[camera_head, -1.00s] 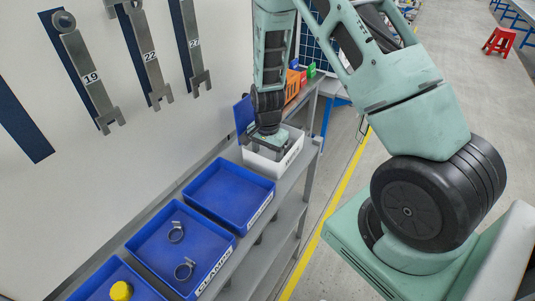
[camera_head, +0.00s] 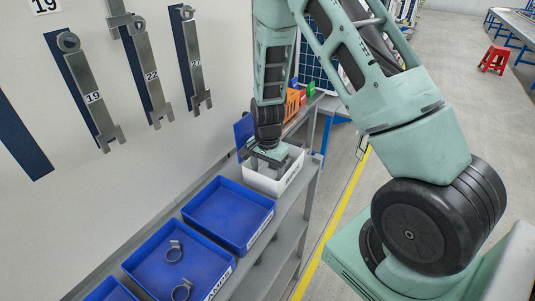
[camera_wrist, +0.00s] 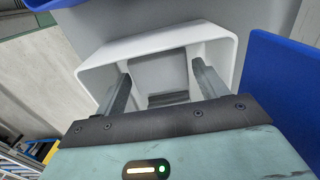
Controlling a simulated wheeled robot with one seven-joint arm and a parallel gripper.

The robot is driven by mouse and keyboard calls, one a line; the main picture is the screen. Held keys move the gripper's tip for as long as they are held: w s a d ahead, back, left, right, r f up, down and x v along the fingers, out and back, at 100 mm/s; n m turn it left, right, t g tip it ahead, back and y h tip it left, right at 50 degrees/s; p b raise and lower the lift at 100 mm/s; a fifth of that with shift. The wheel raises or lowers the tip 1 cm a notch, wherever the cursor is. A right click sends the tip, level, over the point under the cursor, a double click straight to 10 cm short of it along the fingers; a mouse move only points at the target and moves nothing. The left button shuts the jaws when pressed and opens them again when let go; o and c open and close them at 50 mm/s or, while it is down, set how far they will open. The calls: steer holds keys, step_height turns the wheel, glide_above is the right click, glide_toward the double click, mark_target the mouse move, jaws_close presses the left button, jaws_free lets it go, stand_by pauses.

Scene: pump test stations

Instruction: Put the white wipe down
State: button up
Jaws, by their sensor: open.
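My gripper (camera_head: 270,158) points down into the white bin (camera_head: 262,182) on the shelf. In the wrist view my gripper (camera_wrist: 161,72) has its two fingers wide apart inside the mouth of the white bin (camera_wrist: 232,50). Nothing is clearly held between them. A grey, flat patch and a darker grey strip show in the bin between the fingers. I cannot tell whether either is the white wipe or the bin's own inside. No white wipe can be made out in the head view, where my gripper covers part of the bin.
An empty blue tray (camera_head: 196,210) stands nearest the white bin. A blue tray (camera_head: 150,262) with ring clamps (camera_head: 174,251) lies further along the shelf. A blue panel (camera_wrist: 280,95) stands close beside the bin. Numbered wrenches (camera_head: 90,95) hang on the wall.

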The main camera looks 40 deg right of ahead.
mark_target(267, 174)
step_height(267, 174, up, 10)
steer(key=b, duration=0.2)
steer(key=s+a+r+n+y, duration=0.1)
steer(key=s+a+r+n, duration=0.15)
steer(key=a, duration=0.35)
steer(key=s+a+r+n, duration=0.2)
steer(key=a+n, duration=0.2)
steer(key=a, duration=0.2)
steer(key=s+a+r+n, duration=0.2)
steer(key=s+a+n, duration=0.4)
steer(key=s, duration=0.4)
steer(key=s+a+r+n, duration=0.2)
steer(key=s+a+n, duration=0.4)
steer(key=s+n, duration=0.3)
steer(key=shift+s+a+r, duration=0.25)
steer(key=shift+s+r, duration=0.1)
steer(key=shift+s, duration=0.05)
